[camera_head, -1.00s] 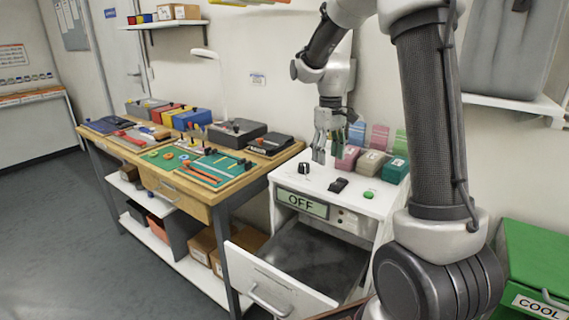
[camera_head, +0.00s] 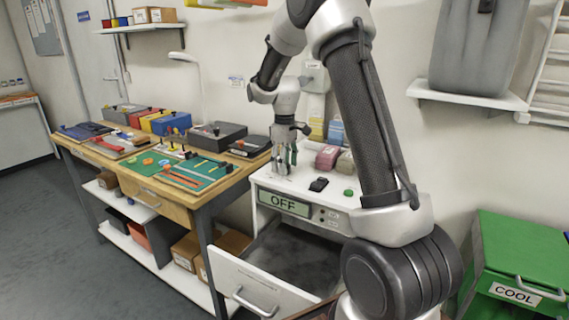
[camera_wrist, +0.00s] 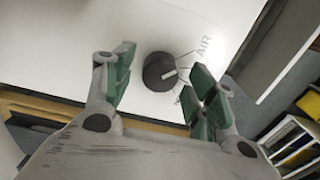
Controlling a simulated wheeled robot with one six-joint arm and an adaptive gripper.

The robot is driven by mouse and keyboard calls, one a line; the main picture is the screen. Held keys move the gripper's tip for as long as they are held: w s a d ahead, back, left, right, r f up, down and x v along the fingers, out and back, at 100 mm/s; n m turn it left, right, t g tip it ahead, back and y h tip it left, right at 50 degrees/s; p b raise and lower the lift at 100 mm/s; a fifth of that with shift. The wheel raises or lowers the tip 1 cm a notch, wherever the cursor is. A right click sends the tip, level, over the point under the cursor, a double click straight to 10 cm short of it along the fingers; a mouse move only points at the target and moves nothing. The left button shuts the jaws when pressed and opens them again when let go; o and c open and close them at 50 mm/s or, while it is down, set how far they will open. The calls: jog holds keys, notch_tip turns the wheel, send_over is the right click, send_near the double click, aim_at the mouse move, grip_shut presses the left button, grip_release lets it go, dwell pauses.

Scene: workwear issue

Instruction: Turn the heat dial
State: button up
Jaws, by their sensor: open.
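The heat dial, a black round knob with a pale pointer line (camera_wrist: 159,71), sits on the white machine top in the wrist view. The letters "AIR" are printed beside it. My gripper (camera_wrist: 160,88) is open, with its green-padded fingers to either side of the dial in that view. The right finger looks close to it; I cannot tell if they touch. In the head view my gripper (camera_head: 283,160) points down over the left part of the white machine (camera_head: 262,182) and hides the dial. The machine's display (camera_head: 284,202) reads "OFF".
A black switch (camera_head: 318,184) and a green button (camera_head: 348,192) are right of the gripper on the machine top. An open drawer (camera_head: 245,283) juts out in front. A wooden workbench (camera_head: 140,185) stands left, a green "COOL" bin (camera_head: 520,262) right.

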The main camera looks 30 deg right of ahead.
jog(key=shift+c, duration=0.4)
jog(key=c, duration=0.9)
jog(key=shift+c, duration=0.2)
jog(key=shift+m, duration=0.4)
jog(key=m, duration=0.5)
jog(key=shift+m, duration=0.4)
jog(key=m, duration=0.5)
jog(key=o, duration=1)
